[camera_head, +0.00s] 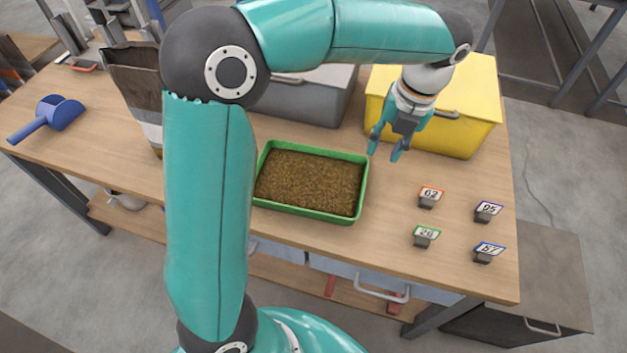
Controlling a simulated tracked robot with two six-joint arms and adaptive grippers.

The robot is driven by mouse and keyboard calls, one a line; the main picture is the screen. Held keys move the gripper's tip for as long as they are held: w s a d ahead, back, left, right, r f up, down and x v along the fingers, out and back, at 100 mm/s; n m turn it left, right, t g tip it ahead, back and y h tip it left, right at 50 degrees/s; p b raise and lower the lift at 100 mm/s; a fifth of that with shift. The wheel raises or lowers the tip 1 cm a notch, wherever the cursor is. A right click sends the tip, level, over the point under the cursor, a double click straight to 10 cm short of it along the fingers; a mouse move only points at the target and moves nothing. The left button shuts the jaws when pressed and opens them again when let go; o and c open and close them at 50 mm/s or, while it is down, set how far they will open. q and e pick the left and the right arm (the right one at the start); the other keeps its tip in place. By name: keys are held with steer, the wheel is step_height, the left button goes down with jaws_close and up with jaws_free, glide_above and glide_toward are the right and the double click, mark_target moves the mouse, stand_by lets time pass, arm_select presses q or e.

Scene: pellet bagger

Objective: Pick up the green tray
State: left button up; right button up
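The green tray (361,190) lies flat on the wooden workbench, in the middle of the head view. It is filled with brown pellets (308,181). Its left end is hidden behind my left arm. My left gripper (384,153) hangs above the bench just past the tray's far right corner, in front of the yellow box. Its two teal fingers are spread apart with nothing between them. It does not appear to touch the tray. My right gripper is not in the view.
A yellow box (470,115) and a grey box (318,100) stand behind the tray. Several numbered tags, including one marked 62 (430,197), stand to its right. A blue scoop (55,115) lies at the left. A dark bag (135,75) stands behind my arm. The bench front edge is near the tray.

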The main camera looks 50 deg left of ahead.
arm_select(q)
steer(key=b, duration=0.1)
glide_above(364, 188)
step_height(364, 188, down, 10)
steer(key=shift+d+r, duration=0.1)
steer(key=shift+r, duration=0.15)
steer(key=shift+s+f, duration=0.1)
steer(key=shift+f, duration=2.75)
jaws_close()
